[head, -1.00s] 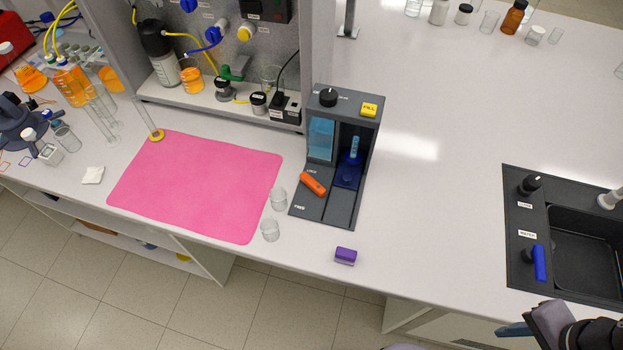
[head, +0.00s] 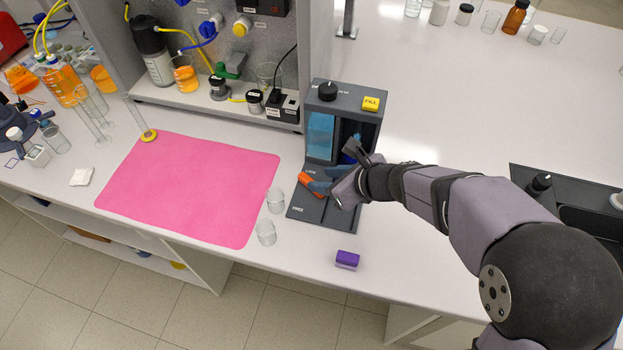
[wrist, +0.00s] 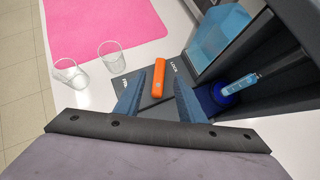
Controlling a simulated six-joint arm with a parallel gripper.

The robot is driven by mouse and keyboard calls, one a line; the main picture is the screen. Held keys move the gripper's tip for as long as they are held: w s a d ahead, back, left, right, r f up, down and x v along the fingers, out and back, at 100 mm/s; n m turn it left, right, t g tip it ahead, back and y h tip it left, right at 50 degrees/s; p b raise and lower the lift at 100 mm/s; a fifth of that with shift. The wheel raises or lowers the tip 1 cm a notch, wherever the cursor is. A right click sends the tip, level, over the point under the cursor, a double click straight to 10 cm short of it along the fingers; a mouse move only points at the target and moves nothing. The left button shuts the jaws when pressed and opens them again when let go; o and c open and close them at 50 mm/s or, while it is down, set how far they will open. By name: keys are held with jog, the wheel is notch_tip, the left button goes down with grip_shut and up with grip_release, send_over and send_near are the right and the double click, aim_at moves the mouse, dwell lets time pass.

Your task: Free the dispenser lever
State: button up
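The dispenser (head: 345,106) is a dark grey unit with a blue window, a black knob and a yellow FILL button. Its orange lever (head: 309,184) lies on the sloping base plate, with LOCK and a partly hidden FREE label; the end by LOCK shows in the wrist view (wrist: 158,78). My gripper (head: 312,180) is at the lever from the right. In the wrist view its blue fingers (wrist: 158,98) are apart, with the lever between and beyond the tips. I cannot tell whether they touch it. My wrist hides part of the dispenser bay.
Two clear beakers (head: 275,200) (head: 266,232) stand left of the dispenser, by the pink mat (head: 190,188). A purple block (head: 347,259) lies near the bench's front edge. A black sink unit (head: 540,185) is at right.

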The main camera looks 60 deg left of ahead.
aim_at(307, 179)
jog(key=shift+p+x, duration=0.75)
jog(key=shift+x, duration=2.9)
grip_shut()
